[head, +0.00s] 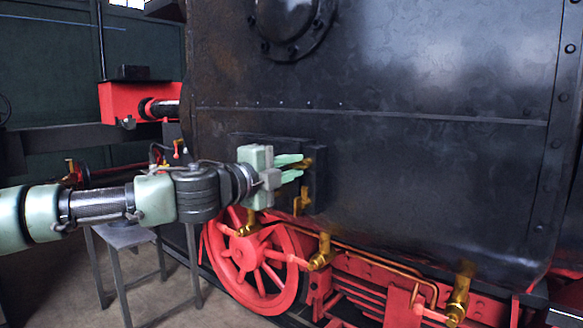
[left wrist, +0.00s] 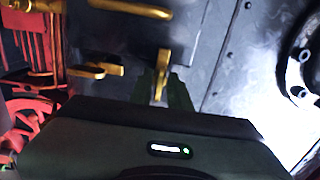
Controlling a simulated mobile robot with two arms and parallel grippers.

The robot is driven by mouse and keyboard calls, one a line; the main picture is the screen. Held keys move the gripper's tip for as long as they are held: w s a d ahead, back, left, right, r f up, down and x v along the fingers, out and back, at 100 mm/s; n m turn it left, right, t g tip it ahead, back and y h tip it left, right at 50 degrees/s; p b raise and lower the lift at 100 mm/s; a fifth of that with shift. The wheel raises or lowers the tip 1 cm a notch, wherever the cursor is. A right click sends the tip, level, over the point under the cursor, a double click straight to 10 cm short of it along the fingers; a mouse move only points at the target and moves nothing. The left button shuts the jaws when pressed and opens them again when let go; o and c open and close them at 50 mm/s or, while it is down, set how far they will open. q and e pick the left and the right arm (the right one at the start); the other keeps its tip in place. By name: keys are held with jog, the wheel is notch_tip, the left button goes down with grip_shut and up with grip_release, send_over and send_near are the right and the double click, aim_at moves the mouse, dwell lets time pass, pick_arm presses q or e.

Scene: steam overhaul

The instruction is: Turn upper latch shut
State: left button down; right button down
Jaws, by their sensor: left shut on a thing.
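The upper latch (head: 307,162) is a small brass handle on a dark panel (head: 319,178) on the side of the black locomotive. My left gripper (head: 298,167) reaches it from the left, with its pale green fingers shut on it. In the left wrist view the brass upper latch (left wrist: 162,66) stands between the fingertips (left wrist: 163,88), and its lower end is partly hidden by them. A second, lower brass latch (head: 301,200) is below it, and it also shows in the left wrist view (left wrist: 97,71). My right gripper is not in view.
A red spoked wheel (head: 262,266) and brass pipe fittings (head: 323,252) lie below. A grey metal stool (head: 125,238) stands under my left arm. A red buffer beam (head: 122,100) is behind at the left. The black plate (head: 430,170) to the right is clear.

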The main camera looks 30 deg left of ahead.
pick_arm(q)
jog(key=c, duration=1.6)
grip_release()
jog(key=shift+o, duration=0.2)
jog(key=shift+s+a, duration=0.15)
jog(key=shift+s, duration=1.55)
jog(key=b, duration=0.2)
send_near(293, 165)
jog(key=shift+w+f, duration=0.1)
jog(key=shift+w, duration=0.7)
